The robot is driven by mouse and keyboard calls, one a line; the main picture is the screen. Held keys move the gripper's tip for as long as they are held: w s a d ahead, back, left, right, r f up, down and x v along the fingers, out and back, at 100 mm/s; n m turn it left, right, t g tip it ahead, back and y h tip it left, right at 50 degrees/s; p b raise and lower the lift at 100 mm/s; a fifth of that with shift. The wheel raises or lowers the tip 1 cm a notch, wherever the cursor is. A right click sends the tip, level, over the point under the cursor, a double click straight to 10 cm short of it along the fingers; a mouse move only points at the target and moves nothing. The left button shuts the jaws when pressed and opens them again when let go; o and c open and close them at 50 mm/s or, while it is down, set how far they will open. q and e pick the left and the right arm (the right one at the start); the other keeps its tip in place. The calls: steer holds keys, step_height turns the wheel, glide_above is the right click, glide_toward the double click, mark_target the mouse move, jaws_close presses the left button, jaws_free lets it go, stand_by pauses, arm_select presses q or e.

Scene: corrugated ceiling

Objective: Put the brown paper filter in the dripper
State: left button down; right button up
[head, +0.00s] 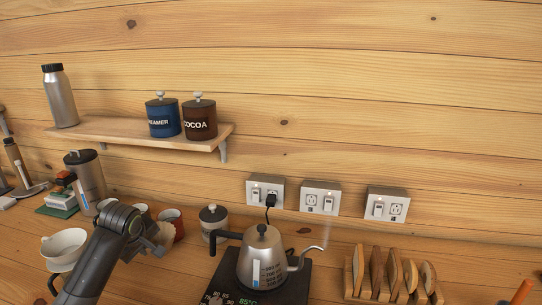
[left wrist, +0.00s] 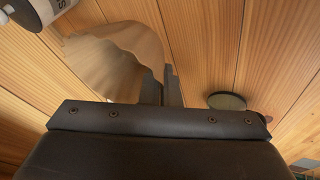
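The brown paper filter (left wrist: 112,52) is a tan, pleated cone in the left wrist view. My left gripper (left wrist: 162,88) is shut on its edge, with the two dark fingers close together and the filter spreading out to the left. In the head view the left gripper (head: 147,242) is above the counter, with a bit of the tan filter (head: 164,234) showing at its tip, in front of the cups. A white cone-shaped vessel, which looks like the dripper (head: 66,244), stands to the left of my arm, its lower part partly hidden. My right gripper is not in view.
A kettle (head: 262,257) stands on a black scale (head: 292,288) right of my arm. A wooden rack (head: 358,287) is at right. A shelf (head: 115,131) hangs above.

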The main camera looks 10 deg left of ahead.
arm_select(q)
steer(key=m+p, duration=0.1)
steer(key=p, duration=0.1)
steer(key=r+m+h+p, duration=0.1)
steer(key=shift+w+d+r+m+p, duration=0.15)
steer(key=shift+w+d+m+p, duration=0.05)
steer(key=shift+d+m+p, duration=0.2)
steer(key=shift+d+m+t+h+p, duration=0.3)
steer(key=shift+m+h+p, duration=0.25)
steer(key=shift+m, duration=0.15)
step_height(320, 180, down, 6)
steer(key=shift+w+d+r+p, duration=0.1)
steer(key=shift+r+p, duration=0.15)
steer(key=shift+p, duration=0.35)
steer(key=shift+f+p, duration=0.35)
steer(key=shift+f, duration=2)
steer(key=shift+f, duration=0.1)
steer(key=c, duration=1.7)
jaws_free()
